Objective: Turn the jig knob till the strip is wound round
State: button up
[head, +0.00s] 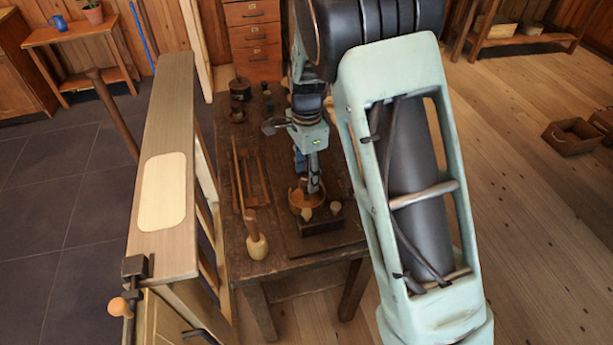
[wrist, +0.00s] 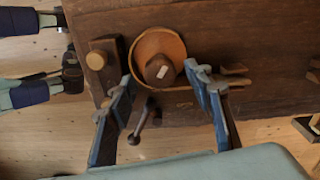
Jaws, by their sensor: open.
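The jig's round brown knob (wrist: 160,70) sits in the middle of a round form in the wrist view. A pale wooden strip (wrist: 148,40) curves around part of it, and a thin straight length shows to the right, partly behind a finger. In the head view the strip shows as a tan ring (head: 301,201) on a dark block (head: 325,222). My gripper (wrist: 158,75) is open, its blue fingers on either side of the knob with gaps visible. In the head view my gripper (head: 308,187) is above the ring; its fingertips are hard to make out there.
A pale round peg (wrist: 95,60) stands on a dark block left of the form. A mallet (head: 256,246) lies at the left front of the dark workbench (head: 280,262). Jars (head: 240,88) stand at its back. A long pale bench (head: 165,130) is close on the left.

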notch_tip(320, 180, up, 10)
jog(key=shift+r, duration=0.25)
dwell(0.3)
notch_tip(320, 180, down, 12)
jog(key=m+p, duration=0.5)
jog(key=m, duration=3.1)
jog(key=shift+r+p, duration=0.2)
jog(key=shift+p, duration=0.2)
